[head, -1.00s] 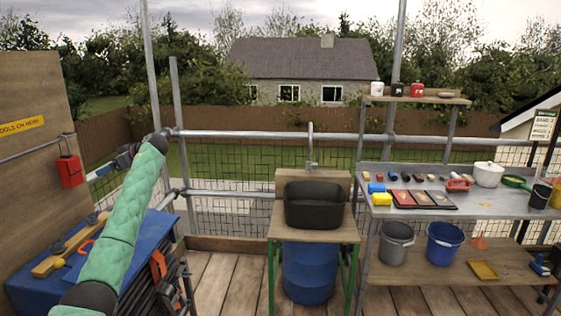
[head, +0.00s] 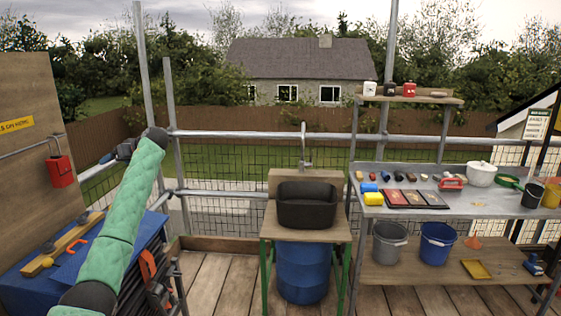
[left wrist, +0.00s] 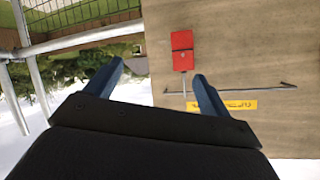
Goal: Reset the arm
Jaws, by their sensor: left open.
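My left arm, in a green padded sleeve, rises from the lower left of the head view. Its left gripper (head: 108,157) points away to the left, near the wooden board, and is partly hidden behind the wrist. In the left wrist view the left gripper (left wrist: 158,90) has its two blue fingers wide apart with nothing between them. Beyond the fingers is the wooden board (left wrist: 230,50) with a red box (left wrist: 182,50), which also shows in the head view (head: 60,171). My right gripper is in neither view.
A basin (head: 306,205) on a wooden stand is in the middle. A metal bench (head: 470,209) with paints and tools stands at right. Scaffold rails run behind. Plank floor is open in front.

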